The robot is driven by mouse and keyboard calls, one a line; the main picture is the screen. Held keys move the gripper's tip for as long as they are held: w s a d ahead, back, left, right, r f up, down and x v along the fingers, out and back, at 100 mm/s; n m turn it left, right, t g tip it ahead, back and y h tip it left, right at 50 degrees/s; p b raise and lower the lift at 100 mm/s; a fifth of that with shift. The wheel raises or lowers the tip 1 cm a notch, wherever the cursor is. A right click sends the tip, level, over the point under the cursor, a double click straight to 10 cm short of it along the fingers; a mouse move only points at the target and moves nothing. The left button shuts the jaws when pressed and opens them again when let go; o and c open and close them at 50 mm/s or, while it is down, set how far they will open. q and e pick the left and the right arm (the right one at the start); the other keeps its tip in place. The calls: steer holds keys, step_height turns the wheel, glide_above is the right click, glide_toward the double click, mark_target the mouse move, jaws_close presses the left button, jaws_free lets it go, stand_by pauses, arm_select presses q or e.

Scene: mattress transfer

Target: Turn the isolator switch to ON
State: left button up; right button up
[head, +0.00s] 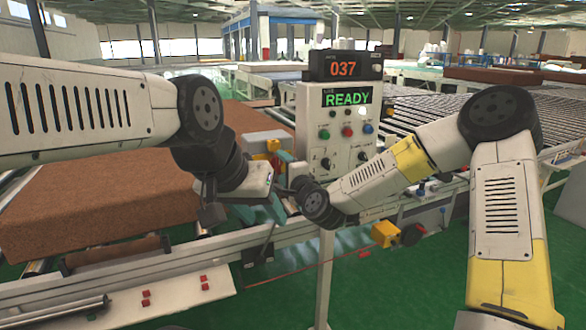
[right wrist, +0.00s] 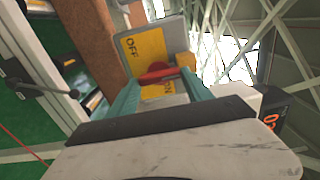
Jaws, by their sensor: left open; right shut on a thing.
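The isolator switch (head: 273,145) shows as a small yellow patch left of the control post in the head view. In the right wrist view its yellow plate (right wrist: 147,46) reads OFF, and part of a second label, apparently ON, shows by the fingers. Its red handle (right wrist: 155,72) sits between my right gripper's teal fingers (right wrist: 160,82), which are shut on it. In the head view my right gripper (head: 284,162) reaches the switch from the right, partly hidden. My left gripper (head: 268,211) is open and empty, just below and left of it. The handle's exact angle is hard to tell.
A control post (head: 337,120) with READY and 037 displays stands close right of the switch. A brown mattress slab (head: 110,205) lies left on the conveyor. A yellow box with a dark knob (head: 386,234) sits on the right rail. Both arms are close together here.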

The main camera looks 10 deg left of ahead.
steer(key=o, duration=1.4)
steer(key=shift+c, duration=0.2)
steer(key=v, duration=0.7)
steer(key=shift+s+d, duration=0.25)
steer(key=shift+s, duration=0.1)
